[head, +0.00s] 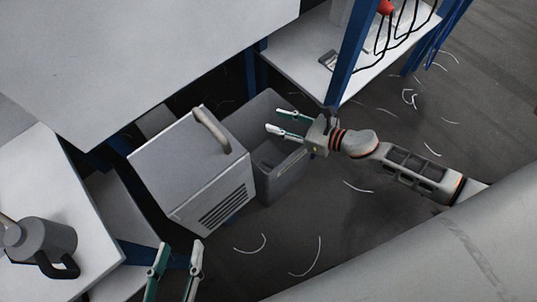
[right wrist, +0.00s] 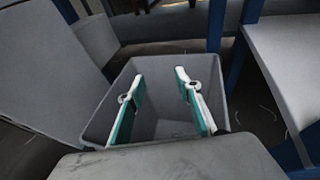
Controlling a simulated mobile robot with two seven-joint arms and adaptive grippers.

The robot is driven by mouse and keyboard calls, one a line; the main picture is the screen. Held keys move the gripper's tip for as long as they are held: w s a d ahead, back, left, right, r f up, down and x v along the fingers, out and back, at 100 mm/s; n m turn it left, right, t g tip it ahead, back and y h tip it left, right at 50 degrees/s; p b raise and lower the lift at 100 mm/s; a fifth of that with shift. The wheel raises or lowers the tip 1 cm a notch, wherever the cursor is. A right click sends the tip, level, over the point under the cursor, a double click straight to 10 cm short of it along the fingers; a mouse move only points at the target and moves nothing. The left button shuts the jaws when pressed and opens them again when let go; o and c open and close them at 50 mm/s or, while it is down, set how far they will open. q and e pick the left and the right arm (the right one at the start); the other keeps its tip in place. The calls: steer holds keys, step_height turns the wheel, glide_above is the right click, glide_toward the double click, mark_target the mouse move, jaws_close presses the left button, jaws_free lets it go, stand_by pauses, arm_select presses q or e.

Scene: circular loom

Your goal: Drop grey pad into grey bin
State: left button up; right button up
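The grey bin (head: 284,180) stands on the floor beside a white boxy machine, open at the top. My right gripper (head: 275,121) is over the bin's opening with its fingers apart. In the right wrist view the same gripper (right wrist: 158,82) has nothing between its fingers, and the bin (right wrist: 222,82) lies below and around them. A faint paler patch shows on the bin floor (right wrist: 178,128); I cannot tell whether it is the grey pad. I make out no grey pad elsewhere. My left gripper (head: 178,249) is open and empty at the bottom of the head view.
The white machine (head: 185,165) with a handle and vent slots stands left of the bin. A grey jug (head: 40,243) sits on the left table (head: 95,255). A blue-legged shelf (head: 300,62) is behind the right gripper. Pale thread scraps lie on the open floor (head: 330,220).

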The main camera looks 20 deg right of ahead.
steer(key=v, duration=1.1)
steer(key=shift+s, duration=0.2)
steer(key=shift+d+r, duration=0.1)
arm_select(q)
steer(key=shift+d, duration=0.1)
arm_select(e)
steer(key=shift+s+d, duration=0.1)
